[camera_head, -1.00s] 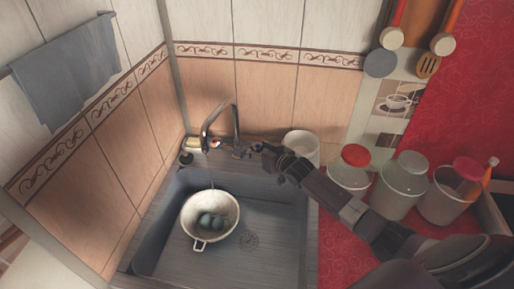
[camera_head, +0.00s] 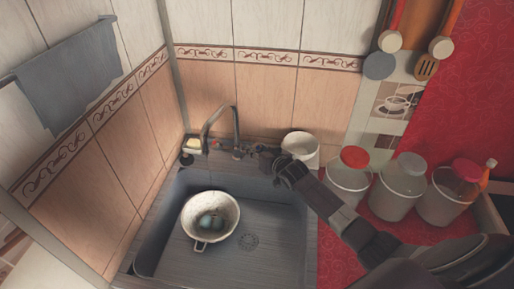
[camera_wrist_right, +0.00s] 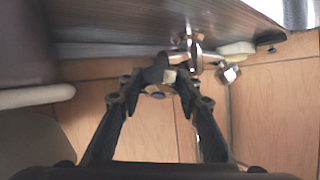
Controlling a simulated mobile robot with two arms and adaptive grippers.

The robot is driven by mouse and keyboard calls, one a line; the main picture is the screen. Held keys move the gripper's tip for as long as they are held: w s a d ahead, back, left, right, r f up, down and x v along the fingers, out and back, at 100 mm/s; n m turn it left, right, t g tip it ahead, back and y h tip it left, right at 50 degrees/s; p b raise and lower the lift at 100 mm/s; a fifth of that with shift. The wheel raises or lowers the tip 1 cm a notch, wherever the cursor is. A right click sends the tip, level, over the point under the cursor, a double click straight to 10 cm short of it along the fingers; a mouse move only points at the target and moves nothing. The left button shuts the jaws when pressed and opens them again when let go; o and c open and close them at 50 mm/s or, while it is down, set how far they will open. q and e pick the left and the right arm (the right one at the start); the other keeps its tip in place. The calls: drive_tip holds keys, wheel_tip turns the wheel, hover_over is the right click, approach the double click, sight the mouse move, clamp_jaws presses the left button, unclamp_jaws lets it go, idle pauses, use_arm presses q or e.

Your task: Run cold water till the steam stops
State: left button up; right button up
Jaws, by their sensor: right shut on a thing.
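The tap (camera_head: 235,122) arches over the grey sink (camera_head: 275,240) at the back. A white pan or colander (camera_head: 190,222) with a short handle sits in the sink under the spout. Several bluish eggs (camera_head: 211,222) lie in it and look slightly hazy. I cannot clearly make out steam or running water. My right gripper (camera_head: 258,155) is at the right side of the tap base. In the right wrist view its fingers (camera_wrist_right: 168,85) close around a small tap knob with a blue mark (camera_wrist_right: 158,95). The fingers partly hide the knob. My left gripper is not in view.
A white pot (camera_head: 301,148) stands behind my right arm. Lidded jars, one with a red lid (camera_head: 355,157), stand on the red counter to the right. A yellow sponge (camera_head: 192,146) lies left of the tap. A grey towel (camera_head: 70,75) hangs at left.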

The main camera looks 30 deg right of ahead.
drive_tip(key=m+h, duration=0.1)
drive_tip(key=m+p, duration=0.1)
drive_tip(key=m, duration=0.1)
drive_tip(key=shift+w+a+r+g+h, duration=0.1)
drive_tip(key=shift+w+r+g+h, duration=0.05)
drive_tip(key=shift+r+g+h, duration=0.2)
drive_tip(key=shift+f+m+h, duration=0.2)
drive_tip(key=shift+m+h, duration=0.15)
drive_tip(key=shift+m, duration=0.25)
drive_tip(key=o, duration=1.2)
drive_tip(key=shift+f, duration=0.1)
drive_tip(key=shift+c, duration=0.2)
drive_tip(key=shift+s, duration=0.2)
drive_tip(key=v, duration=1.1)
drive_tip(key=shift+s+r, duration=0.25)
drive_tip(key=shift+r, duration=0.1)
